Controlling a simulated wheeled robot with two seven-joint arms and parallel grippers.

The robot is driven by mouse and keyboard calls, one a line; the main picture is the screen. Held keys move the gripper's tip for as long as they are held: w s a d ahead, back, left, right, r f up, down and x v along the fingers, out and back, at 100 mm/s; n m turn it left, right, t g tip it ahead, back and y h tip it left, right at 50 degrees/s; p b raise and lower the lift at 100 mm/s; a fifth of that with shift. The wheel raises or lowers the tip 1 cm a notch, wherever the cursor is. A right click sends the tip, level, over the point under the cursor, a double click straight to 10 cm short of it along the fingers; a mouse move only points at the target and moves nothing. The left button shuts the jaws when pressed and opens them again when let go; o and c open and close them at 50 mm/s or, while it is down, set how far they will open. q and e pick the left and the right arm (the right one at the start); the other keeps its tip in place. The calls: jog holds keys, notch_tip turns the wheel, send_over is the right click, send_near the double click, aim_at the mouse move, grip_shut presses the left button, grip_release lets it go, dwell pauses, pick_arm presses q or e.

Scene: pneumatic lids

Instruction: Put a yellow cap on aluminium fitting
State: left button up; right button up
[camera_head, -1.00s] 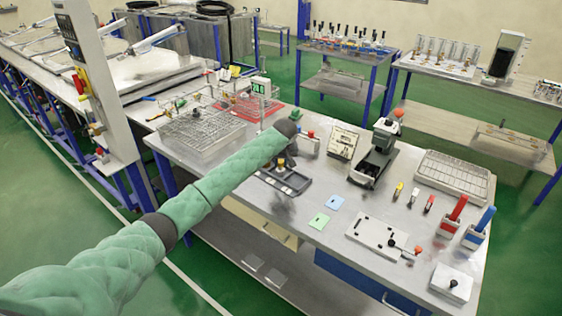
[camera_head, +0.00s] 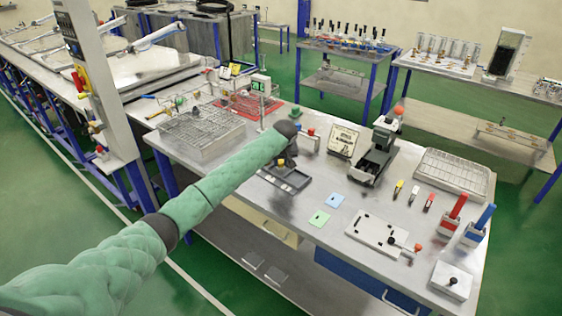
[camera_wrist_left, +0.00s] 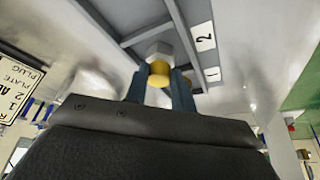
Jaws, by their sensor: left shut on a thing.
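My left gripper (camera_wrist_left: 160,88) is shut on a yellow cap (camera_wrist_left: 159,74), with one dark finger on each side of it. A silver hexagonal fitting (camera_wrist_left: 157,50) stands right at the far side of the cap, in a compartment of the grey tray. The cap appears to meet the fitting; I cannot tell how far it is seated. In the head view the grey tray (camera_head: 296,181) lies on the steel table under the end of my green left arm. There the gripper is mostly hidden by the arm. My right gripper is not in view.
A sign (camera_head: 342,141) and a dark machine (camera_head: 375,152) stand right of the tray. A wire basket (camera_head: 200,135) and a red tray (camera_head: 247,106) are to the left.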

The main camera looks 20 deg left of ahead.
pick_arm(q)
jog(key=shift+f, duration=0.35)
dwell(0.4)
jog(key=o, duration=1.4)
jog(key=shift+o, duration=0.2)
jog(key=shift+r, duration=0.1)
notch_tip(320, 180, up, 7)
jog(key=p, duration=0.6)
